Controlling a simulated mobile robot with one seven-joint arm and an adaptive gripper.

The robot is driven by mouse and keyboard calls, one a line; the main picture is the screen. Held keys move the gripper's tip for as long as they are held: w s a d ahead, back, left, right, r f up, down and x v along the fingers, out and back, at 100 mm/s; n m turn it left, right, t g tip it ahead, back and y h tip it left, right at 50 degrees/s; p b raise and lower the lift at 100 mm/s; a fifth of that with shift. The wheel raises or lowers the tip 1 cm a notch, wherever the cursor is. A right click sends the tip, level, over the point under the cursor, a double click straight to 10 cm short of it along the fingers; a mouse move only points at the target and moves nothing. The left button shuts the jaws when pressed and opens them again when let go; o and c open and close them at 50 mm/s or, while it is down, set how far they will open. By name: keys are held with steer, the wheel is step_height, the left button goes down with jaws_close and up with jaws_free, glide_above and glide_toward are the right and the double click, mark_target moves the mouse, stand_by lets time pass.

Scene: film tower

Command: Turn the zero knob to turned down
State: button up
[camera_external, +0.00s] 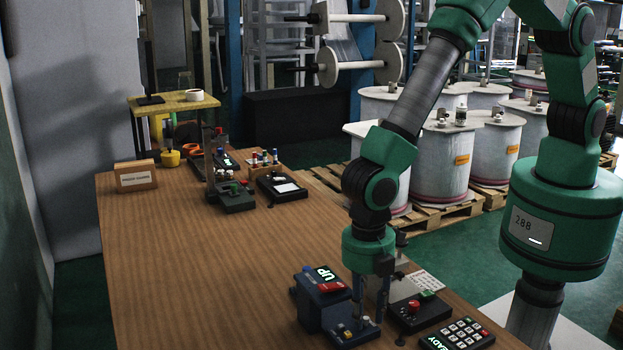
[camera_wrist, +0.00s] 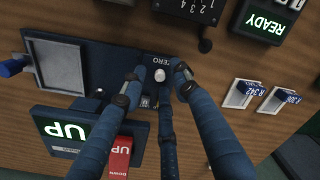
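The zero knob (camera_wrist: 159,75) is a small white round knob beside a ZERO label on a dark blue device (camera_wrist: 100,60) in the wrist view. My gripper (camera_wrist: 157,73) is open, with one fingertip on each side of the knob and a visible gap at each. I cannot tell how far its tips are above the panel. In the external view my gripper (camera_external: 370,312) points down at the front of the blue device (camera_external: 318,308). The knob's pointer direction cannot be made out.
A READY keypad (camera_external: 458,336) and a box with a red knob (camera_external: 413,307) stand close on the right. The table's middle-left is clear.

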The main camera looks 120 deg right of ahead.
jaws_close()
steer(key=shift+n+p, duration=0.4)
steer(key=shift+n, duration=1.8)
jaws_free()
